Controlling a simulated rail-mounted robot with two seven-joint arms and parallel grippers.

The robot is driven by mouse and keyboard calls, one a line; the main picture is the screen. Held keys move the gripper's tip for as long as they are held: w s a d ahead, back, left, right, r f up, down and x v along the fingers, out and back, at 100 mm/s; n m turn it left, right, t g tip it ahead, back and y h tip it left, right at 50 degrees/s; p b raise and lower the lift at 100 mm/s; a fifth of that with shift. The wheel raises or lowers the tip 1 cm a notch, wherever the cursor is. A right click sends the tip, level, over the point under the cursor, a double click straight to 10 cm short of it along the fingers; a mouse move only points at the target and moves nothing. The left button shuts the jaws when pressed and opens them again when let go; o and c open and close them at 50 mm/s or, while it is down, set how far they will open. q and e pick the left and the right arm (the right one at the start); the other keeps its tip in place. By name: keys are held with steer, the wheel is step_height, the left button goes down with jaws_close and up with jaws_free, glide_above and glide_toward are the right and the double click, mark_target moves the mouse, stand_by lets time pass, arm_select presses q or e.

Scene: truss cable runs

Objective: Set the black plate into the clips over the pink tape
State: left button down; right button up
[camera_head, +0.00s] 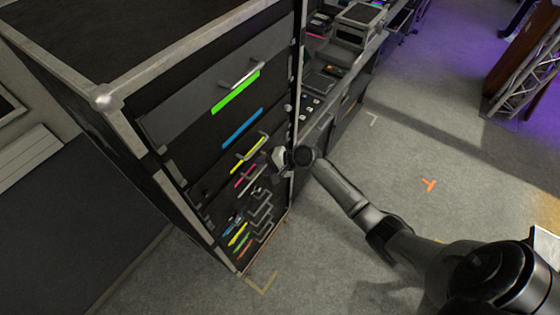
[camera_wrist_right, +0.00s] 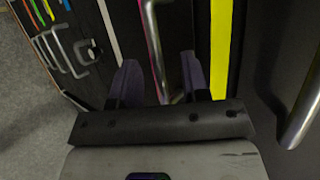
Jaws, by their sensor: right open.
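Pink tape (camera_head: 245,177) is a short slanted strip on the front of the black drawer cabinet, below the yellow tape (camera_head: 249,156). In the right wrist view a thin line of the pink tape (camera_wrist_right: 156,62) shows beside a metal bar handle. My right gripper (camera_head: 279,158) is at the cabinet front, near the right end of the yellow and pink rows. In the wrist view its dark fingers (camera_wrist_right: 161,80) are apart, with the metal handle (camera_wrist_right: 156,45) showing between them; contact cannot be told. I cannot single out the black plate or its clips against the black front. My left gripper is out of view.
The cabinet (camera_head: 180,120) has green and blue tapes higher up and several small bent handles (camera_head: 262,212) low down. A workbench (camera_head: 345,75) with equipment stands behind it. Open grey floor (camera_head: 400,150) lies to the right, with an orange mark.

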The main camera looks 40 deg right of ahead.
steer(key=s+f+p+v, duration=0.1)
steer(key=v, duration=0.8)
steer(key=s+a+f+p+v, duration=0.1)
steer(key=s+p+v, duration=0.1)
steer(key=v, duration=0.7)
steer(key=shift+a+f, duration=0.25)
steer(key=shift+a, duration=0.05)
stand_by(0.4)
stand_by(0.4)
